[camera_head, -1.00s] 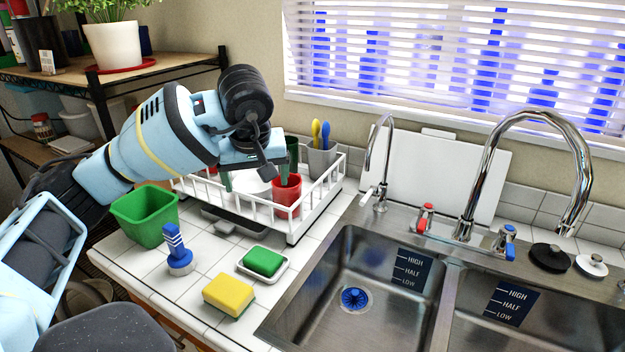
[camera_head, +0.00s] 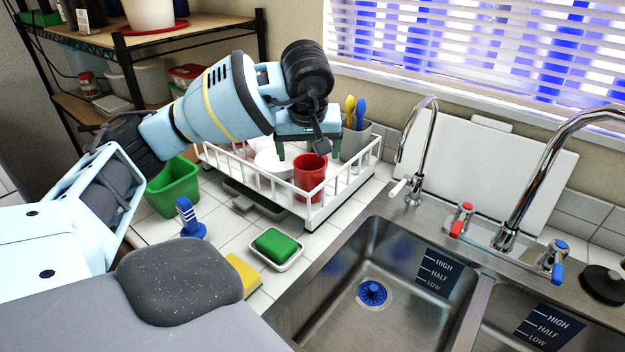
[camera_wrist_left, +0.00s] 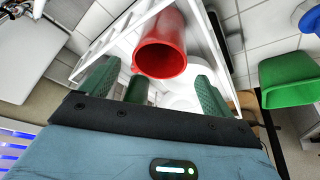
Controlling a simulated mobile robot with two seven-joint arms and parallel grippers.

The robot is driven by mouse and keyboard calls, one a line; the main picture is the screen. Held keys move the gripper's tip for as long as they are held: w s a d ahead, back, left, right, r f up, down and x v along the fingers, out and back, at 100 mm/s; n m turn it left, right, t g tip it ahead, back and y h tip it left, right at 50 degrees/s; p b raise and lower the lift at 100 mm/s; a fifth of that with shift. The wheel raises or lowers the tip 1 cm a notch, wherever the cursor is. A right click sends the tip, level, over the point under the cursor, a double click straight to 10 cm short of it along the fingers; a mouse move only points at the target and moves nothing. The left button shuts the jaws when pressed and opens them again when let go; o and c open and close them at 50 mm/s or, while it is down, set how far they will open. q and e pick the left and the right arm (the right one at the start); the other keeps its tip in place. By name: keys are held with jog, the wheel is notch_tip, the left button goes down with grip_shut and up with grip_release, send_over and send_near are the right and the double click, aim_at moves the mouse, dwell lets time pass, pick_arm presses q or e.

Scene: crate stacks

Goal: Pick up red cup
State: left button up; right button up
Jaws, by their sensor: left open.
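The red cup (camera_head: 310,178) stands upright in the front right part of the white dish rack (camera_head: 334,190). My left gripper (camera_head: 302,151) is open, just above and behind the cup in the head view, with green fingers pointing down. In the left wrist view the red cup (camera_wrist_left: 163,52) shows beyond and between the two spread green fingers; nothing is held. A dark green object (camera_wrist_left: 138,90) shows between the fingers, beside the cup. Whether a finger touches the cup cannot be told. My right gripper is not in view.
White dishes (camera_head: 270,162) and a grey holder with yellow and blue utensils (camera_head: 354,140) share the rack. A green bin (camera_head: 172,188), blue-handled brush (camera_head: 188,218), green sponge (camera_head: 273,242) and yellow sponge (camera_head: 243,272) stand on the counter. The sink (camera_head: 390,262) and faucets lie right.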

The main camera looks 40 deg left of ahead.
aim_at(310, 162)
pick_arm(q)
jog(key=x, duration=0.4)
jog(key=shift+d, duration=0.1)
jog(key=shift+w+a+f, duration=0.15)
jog(key=shift+a+f, duration=0.05)
jog(key=shift+f, duration=0.3)
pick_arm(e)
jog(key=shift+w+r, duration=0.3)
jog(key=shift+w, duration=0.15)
pick_arm(q)
jog(key=shift+c, duration=0.4)
jog(key=c, duration=1)
jog(key=shift+c, duration=0.7)
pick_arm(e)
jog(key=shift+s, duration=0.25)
pick_arm(q)
jog(key=shift+r, duration=0.2)
